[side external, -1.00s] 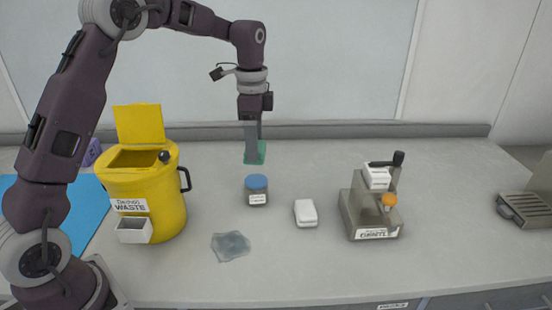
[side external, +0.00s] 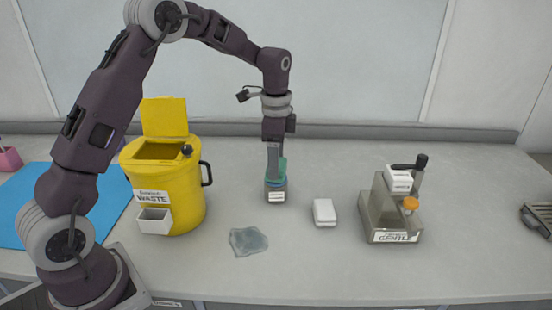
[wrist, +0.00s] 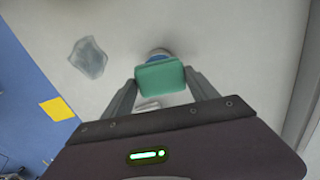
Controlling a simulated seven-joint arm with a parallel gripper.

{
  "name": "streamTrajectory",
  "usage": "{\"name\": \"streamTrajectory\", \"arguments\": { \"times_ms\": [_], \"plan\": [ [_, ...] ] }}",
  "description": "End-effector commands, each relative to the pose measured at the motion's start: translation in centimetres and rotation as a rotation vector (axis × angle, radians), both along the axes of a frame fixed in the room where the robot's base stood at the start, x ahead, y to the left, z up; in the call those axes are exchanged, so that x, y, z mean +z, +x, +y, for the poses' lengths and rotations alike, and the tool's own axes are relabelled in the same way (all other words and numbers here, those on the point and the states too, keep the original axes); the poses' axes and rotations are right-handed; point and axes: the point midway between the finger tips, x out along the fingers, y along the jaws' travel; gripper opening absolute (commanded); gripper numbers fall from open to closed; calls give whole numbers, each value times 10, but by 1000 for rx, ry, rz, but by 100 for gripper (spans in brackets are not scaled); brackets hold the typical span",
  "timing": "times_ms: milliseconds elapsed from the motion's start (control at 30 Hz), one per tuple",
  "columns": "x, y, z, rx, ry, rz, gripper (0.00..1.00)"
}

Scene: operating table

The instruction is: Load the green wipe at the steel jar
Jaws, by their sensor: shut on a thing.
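My gripper (side external: 275,172) points straight down and is shut on the green wipe (wrist: 160,76), which is held flat between the two fingers in the wrist view. In the side view the green wipe (side external: 283,165) shows just above a small grey jar (side external: 276,196) with a blue lid and white label. The blue lid (wrist: 158,52) peeks out past the wipe's far edge in the wrist view, and the wipe hides most of the jar there. I cannot tell whether the wipe touches the lid.
A yellow waste bin (side external: 176,200), lid up, stands left. A clear crumpled sheet (side external: 248,241) lies in front, a white block (side external: 324,212) right of the jar, and a metal device with a black handle (side external: 391,208) farther right. A blue mat (side external: 40,205) is at far left.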

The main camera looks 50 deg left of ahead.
Motion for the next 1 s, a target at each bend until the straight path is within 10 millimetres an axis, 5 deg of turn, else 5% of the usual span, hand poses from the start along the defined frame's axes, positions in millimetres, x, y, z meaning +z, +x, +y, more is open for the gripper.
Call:
{"name": "streamTrajectory", "arguments": {
  "times_ms": [1000],
  "plan": [
    [-9, 0, 0, 0, -1, 1, 35]
  ]
}}
